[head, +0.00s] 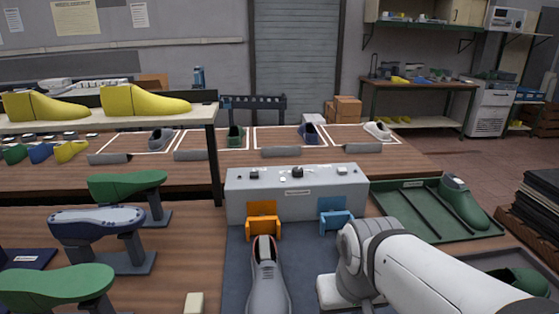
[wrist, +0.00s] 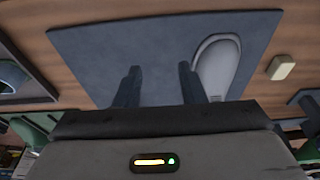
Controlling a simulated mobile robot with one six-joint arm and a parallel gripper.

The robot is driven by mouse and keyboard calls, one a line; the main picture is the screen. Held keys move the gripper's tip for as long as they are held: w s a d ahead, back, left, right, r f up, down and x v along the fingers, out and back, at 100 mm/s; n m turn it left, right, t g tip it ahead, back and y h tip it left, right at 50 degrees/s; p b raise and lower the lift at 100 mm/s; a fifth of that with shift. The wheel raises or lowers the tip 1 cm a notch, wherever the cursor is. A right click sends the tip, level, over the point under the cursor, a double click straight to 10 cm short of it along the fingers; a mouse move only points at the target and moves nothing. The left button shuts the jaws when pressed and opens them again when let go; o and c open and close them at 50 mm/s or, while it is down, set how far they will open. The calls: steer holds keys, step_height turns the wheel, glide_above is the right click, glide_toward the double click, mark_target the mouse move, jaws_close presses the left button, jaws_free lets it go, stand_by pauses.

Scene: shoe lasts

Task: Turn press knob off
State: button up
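The press is a light grey control box (head: 262,201) in the middle of the head view. A black knob (head: 297,172) sits at the middle of its top, with small dark and light controls to either side. I cannot read the knob's setting. An orange clamp (head: 263,220) and a blue clamp (head: 336,220) stand at its front. My gripper (wrist: 158,72) shows in the wrist view with two dark fingers apart and nothing between them. It is over the blue-grey mat (wrist: 100,50), nearer than the box. In the head view my arm hides the fingers.
A grey shoe last (head: 266,285) lies on the mat in front of the orange clamp; it also shows in the wrist view (wrist: 217,68). A green tray (head: 405,222) lies right of the box. Green and blue lasts on stands (head: 97,222) fill the left.

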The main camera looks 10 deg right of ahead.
steer(key=shift+o, duration=0.8)
steer(key=shift+w+r, duration=0.1)
steer(key=shift+r, duration=0.05)
steer(key=o, duration=0.3)
steer(key=w+r+p, duration=0.1)
steer(key=w+r, duration=0.1)
steer(key=w, duration=0.1)
steer(key=w+r+p, duration=0.1)
steer(key=w+r, duration=0.1)
steer(key=w, duration=0.2)
steer(key=w+r+p, duration=0.2)
steer(key=w+r, duration=0.1)
steer(key=w, duration=0.1)
steer(key=shift+d+r, duration=0.1)
steer(key=shift+d, duration=0.15)
steer(key=w+r+p, duration=0.4)
steer(key=w, duration=1)
steer(key=t+p, duration=0.2)
steer(key=p, duration=0.6)
glide_toward(298, 169)
steer(key=f, duration=0.1)
steer(key=shift+p+x, duration=1.35)
steer(key=shift+x, duration=2.5)
steer(key=shift+r, duration=0.1)
steer(key=shift+c, duration=0.5)
